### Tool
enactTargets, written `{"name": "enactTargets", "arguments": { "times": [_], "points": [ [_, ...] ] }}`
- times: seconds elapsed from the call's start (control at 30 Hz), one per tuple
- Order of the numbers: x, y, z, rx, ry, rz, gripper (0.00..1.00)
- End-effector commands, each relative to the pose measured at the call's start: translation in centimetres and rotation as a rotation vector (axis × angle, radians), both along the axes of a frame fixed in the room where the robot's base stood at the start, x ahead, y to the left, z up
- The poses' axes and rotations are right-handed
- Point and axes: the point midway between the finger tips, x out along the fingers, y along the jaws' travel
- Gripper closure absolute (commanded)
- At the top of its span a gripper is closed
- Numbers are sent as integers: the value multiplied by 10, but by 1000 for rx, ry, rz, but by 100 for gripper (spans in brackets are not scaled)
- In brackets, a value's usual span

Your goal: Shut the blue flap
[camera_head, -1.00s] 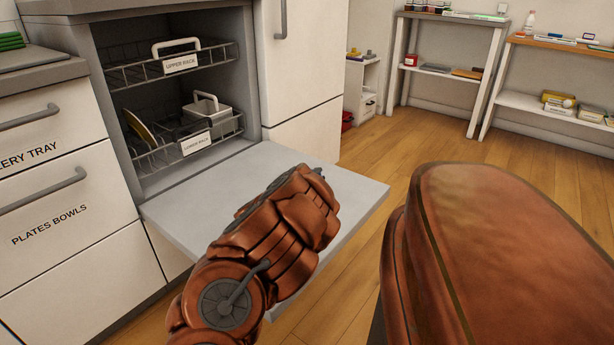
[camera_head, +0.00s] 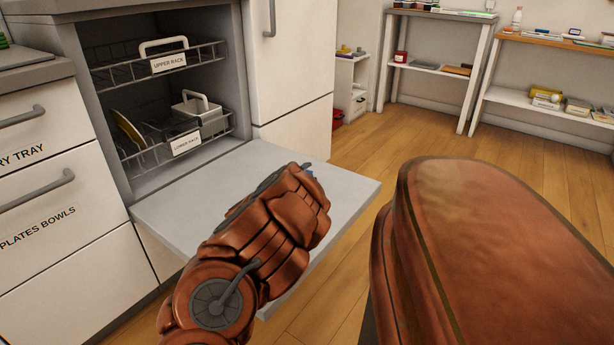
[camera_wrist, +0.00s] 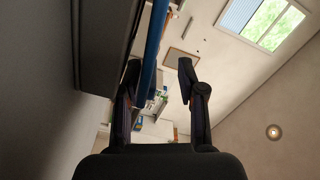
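The dishwasher door (camera_head: 240,190) hangs open and about level at the cabinet front; its upper face is light grey, not blue. A small blue piece (camera_head: 308,170) shows just past my forearm near the door's far edge. In the wrist view, a long blue bar (camera_wrist: 153,45) runs between my fingers, closer to the left finger, with a dark grey panel (camera_wrist: 100,45) left of it. My gripper (camera_wrist: 158,72) is open, its fingers apart on either side of the bar. In the head view, my forearm hides the gripper and part of the door.
The upper rack (camera_head: 165,65) and lower rack (camera_head: 180,142) sit inside the dishwasher, with a plate (camera_head: 128,130) and a white caddy (camera_head: 200,112) in the lower one. Labelled drawers (camera_head: 50,210) stand at left. Open wood floor (camera_head: 400,145) lies to the right; shelves stand at the back.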

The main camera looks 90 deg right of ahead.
Motion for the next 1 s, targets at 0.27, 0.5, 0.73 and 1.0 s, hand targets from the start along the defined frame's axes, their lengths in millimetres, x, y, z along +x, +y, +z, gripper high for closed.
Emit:
{"name": "enactTargets", "arguments": {
  "times": [0.27,0.5,0.73,1.0],
  "points": [
    [14,18,-1,1,-2,3,60],
    [33,45,-1,3,-4,3,60],
    [52,73,-1,3,-1,1,60],
    [66,88,0,3,-1,4,60]
  ]
}}
